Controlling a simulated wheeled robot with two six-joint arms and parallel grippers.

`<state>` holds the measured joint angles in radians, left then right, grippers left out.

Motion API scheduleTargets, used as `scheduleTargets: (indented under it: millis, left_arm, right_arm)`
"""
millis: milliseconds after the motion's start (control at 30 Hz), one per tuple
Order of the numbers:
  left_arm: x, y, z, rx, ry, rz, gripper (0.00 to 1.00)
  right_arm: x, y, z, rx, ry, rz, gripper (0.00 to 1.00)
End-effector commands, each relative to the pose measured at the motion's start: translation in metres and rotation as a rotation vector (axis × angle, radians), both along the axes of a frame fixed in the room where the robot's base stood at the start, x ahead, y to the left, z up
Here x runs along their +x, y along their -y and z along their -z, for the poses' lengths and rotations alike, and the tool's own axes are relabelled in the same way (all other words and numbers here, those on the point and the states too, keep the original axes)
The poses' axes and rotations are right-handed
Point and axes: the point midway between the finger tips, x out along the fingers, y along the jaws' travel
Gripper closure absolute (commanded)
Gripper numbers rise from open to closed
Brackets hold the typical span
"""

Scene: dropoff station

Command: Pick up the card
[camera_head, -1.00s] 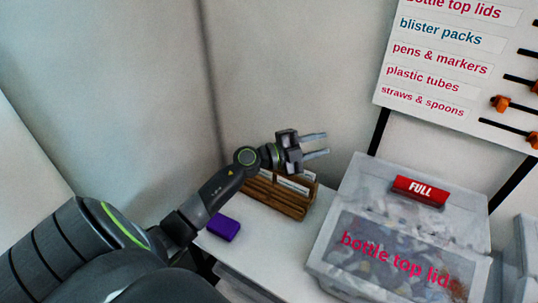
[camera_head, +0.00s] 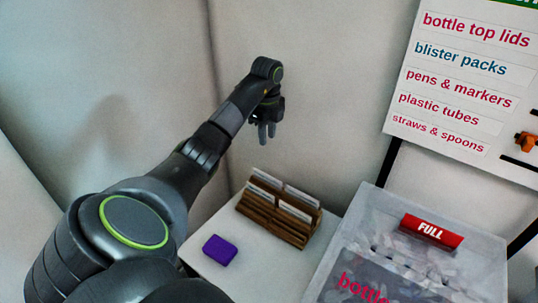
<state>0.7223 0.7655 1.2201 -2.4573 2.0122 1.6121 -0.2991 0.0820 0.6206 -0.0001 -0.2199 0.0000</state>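White cards (camera_head: 295,211) stand in the slots of a brown wooden holder (camera_head: 272,222) on the white table, left of the clear bin. Several card tops show above the wood. Which of them the task means, I cannot tell. My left gripper (camera_head: 267,131) is above and behind the holder, fingers pointing down, apart from the cards. Its two fingers show close together with a narrow gap, and nothing shows between them. My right gripper is not in view.
A purple block (camera_head: 220,250) lies on the white table (camera_head: 205,273) left of the holder. A clear bin (camera_head: 372,207) with a red FULL sign (camera_head: 431,231) stands at the right. A label board (camera_head: 462,75) is at the upper right. Walls close off the back and left.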

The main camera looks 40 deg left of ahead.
Motion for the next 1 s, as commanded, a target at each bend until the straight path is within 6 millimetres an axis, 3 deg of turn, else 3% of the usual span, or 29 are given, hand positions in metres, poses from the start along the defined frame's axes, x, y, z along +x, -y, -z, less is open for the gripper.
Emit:
scheduleTargets:
  millis: [1000]
  left_arm:
    - [0.000, 0.001, 0.115, -0.002, 0.001, 0.004, 0.70]
  right_arm:
    - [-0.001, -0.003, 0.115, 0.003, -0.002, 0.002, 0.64]
